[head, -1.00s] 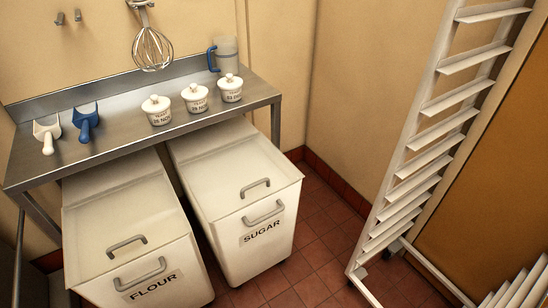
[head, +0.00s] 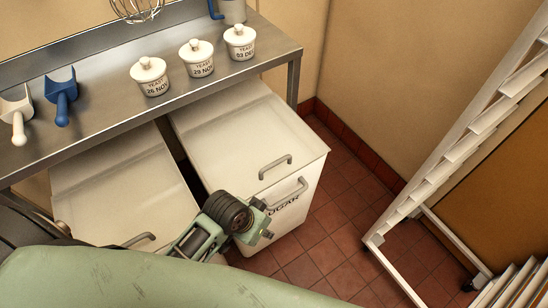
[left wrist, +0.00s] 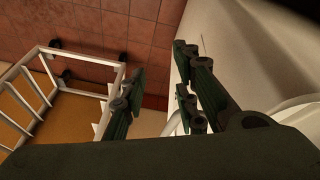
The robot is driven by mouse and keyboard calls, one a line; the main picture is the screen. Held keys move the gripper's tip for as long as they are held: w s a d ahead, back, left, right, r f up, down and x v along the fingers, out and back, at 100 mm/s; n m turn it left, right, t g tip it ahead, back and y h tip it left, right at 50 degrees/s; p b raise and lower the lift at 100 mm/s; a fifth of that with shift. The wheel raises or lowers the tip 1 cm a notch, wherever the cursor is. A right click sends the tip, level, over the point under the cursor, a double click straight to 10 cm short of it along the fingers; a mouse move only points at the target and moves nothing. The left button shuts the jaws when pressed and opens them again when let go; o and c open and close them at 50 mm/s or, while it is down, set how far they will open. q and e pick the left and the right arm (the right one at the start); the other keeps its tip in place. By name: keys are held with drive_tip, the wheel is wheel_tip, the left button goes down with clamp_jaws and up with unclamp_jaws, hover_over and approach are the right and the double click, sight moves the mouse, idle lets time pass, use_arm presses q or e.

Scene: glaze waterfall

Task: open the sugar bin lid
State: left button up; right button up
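The white sugar bin (head: 305,212) stands under the steel table, and its label is partly hidden by my left gripper. Its lid (head: 240,135) lies flat and closed, with a grey bar handle (head: 275,166) near the front edge. A second grey handle (head: 290,191) is on the bin's front face. My left gripper (head: 264,222) appears in front of the bin's front, left of and below the lid handle. In the left wrist view its two green fingers (left wrist: 160,88) are apart with nothing visible held between them. My right gripper is not in view.
The flour bin (head: 120,185) stands left of the sugar bin, partly hidden by my arm. Yeast pots (head: 197,60) and scoops (head: 62,97) sit on the steel table (head: 110,118) above. A white rack (head: 470,135) stands at right, with clear tiled floor (head: 330,245) between.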

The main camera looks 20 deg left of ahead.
use_arm(q)
wheel_tip(320, 180, up, 7)
drive_tip(key=d+m, duration=0.1)
drive_tip(key=d, duration=0.1)
drive_tip(key=m+g, duration=0.3)
drive_tip(key=g, duration=0.1)
approach(274, 163)
drive_tip(key=x, duration=0.8)
drive_tip(key=shift+w, duration=0.1)
drive_tip(key=shift+c, duration=0.5)
clamp_jaws()
